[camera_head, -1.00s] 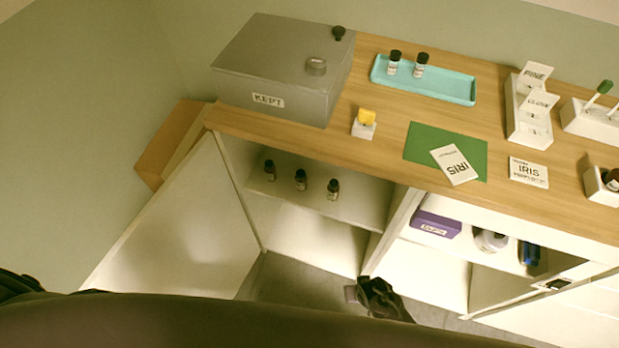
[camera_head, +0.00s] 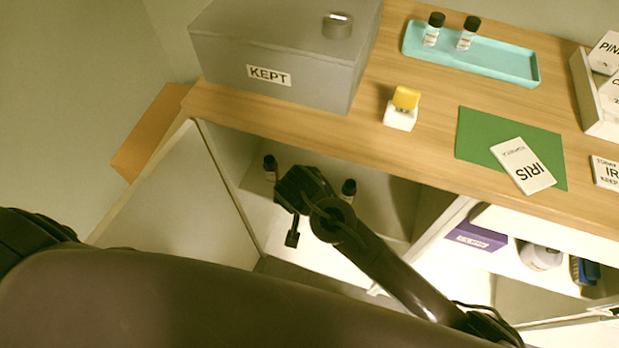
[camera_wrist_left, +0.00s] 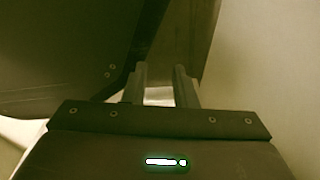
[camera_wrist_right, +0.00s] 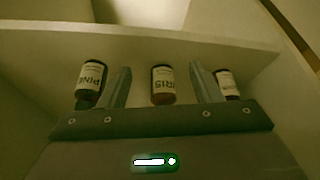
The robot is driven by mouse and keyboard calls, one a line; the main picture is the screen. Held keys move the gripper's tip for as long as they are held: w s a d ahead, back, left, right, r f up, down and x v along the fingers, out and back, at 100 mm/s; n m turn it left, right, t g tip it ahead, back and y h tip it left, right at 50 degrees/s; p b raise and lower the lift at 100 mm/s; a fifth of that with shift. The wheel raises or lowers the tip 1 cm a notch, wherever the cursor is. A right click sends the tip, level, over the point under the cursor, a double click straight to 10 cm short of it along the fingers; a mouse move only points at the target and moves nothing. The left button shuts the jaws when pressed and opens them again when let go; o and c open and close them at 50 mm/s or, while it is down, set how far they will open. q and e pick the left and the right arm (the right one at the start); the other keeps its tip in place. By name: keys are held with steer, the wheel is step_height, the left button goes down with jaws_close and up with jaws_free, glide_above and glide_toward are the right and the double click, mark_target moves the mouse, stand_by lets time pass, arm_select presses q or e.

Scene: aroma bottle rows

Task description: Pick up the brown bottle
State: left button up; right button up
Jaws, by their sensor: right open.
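Three small brown bottles with black caps stand on the cabinet shelf. In the right wrist view they are the PINE bottle (camera_wrist_right: 90,80), the IRIS bottle (camera_wrist_right: 162,85) and a third bottle (camera_wrist_right: 228,84) with an unreadable label. My right gripper (camera_wrist_right: 158,72) is open, with the IRIS bottle in line between its fingers; I cannot tell how deep it sits. In the head view two bottles show, the left (camera_head: 270,168) and the right (camera_head: 349,190); my right gripper (camera_head: 300,190) hides the middle one. My left gripper (camera_wrist_left: 160,70) is open and empty, away from the bottles.
The wooden counter (camera_head: 420,170) overhangs the shelf. On it are a grey KEPT box (camera_head: 300,65), a teal tray (camera_head: 500,68) with two bottles, a yellow-topped block (camera_head: 402,108) and a green mat (camera_head: 480,130). An open door (camera_head: 180,190) stands left of the compartment; a divider (camera_head: 435,215) stands right.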

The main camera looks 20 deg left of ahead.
steer(key=shift+w+a, duration=0.2)
steer(key=shift+w, duration=0.95)
steer(key=shift+w+a, duration=0.15)
steer(key=shift+w, duration=0.45)
steer(key=shift+w+a, duration=0.15)
steer(key=shift+w, duration=0.45)
steer(key=shift+w+x, duration=0.2)
steer(key=shift+x, duration=1.05)
steer(key=shift+w+f, duration=0.1)
steer(key=shift+f, duration=0.2)
arm_select(q)
steer(key=shift+w+d, duration=0.1)
steer(key=shift+w, duration=0.2)
arm_select(e)
steer(key=c, duration=1.1)
